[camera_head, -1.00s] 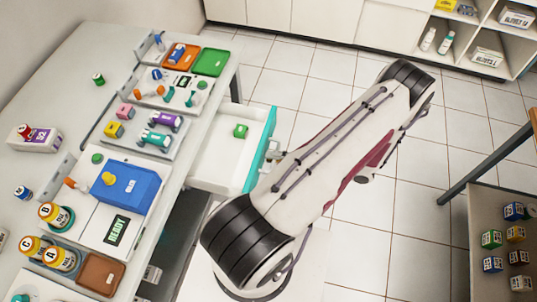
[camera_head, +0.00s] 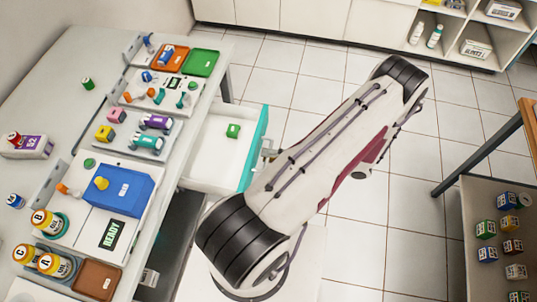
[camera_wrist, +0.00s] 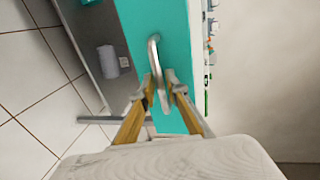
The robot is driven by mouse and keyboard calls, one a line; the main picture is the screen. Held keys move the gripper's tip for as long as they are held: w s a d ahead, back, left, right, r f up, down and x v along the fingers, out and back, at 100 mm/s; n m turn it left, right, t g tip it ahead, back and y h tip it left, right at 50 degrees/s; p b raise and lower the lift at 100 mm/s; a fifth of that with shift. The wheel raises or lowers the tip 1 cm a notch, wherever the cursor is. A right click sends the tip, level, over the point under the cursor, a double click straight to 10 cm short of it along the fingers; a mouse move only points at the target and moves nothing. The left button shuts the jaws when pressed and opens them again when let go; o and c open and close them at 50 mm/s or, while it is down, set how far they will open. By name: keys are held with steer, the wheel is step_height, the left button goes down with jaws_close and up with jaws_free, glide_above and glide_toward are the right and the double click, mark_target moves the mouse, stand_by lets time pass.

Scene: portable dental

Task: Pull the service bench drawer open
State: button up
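The service bench drawer (camera_head: 213,157) stands well out from the bench's right side, its white inside showing and a small green block (camera_head: 233,131) lying in it. Its teal front (camera_head: 258,141) also fills the upper middle of the wrist view (camera_wrist: 182,30). The metal bar handle (camera_wrist: 154,50) is on that front; part of it shows in the head view (camera_head: 268,147). My gripper (camera_wrist: 160,84) is at the handle, its two yellowish fingers on either side of the bar and close to it. Exact finger contact is hard to see. My arm hides the gripper in the head view.
The service bench (camera_head: 72,97) carries trays, bottles and a blue box (camera_head: 122,188). White cabinets (camera_head: 310,25) and an open shelf stand at the back. A table with a rack of small boxes (camera_head: 500,240) is at the right. Tiled floor between is clear.

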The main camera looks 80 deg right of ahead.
steer(key=v, duration=1.1)
stand_by(0.6)
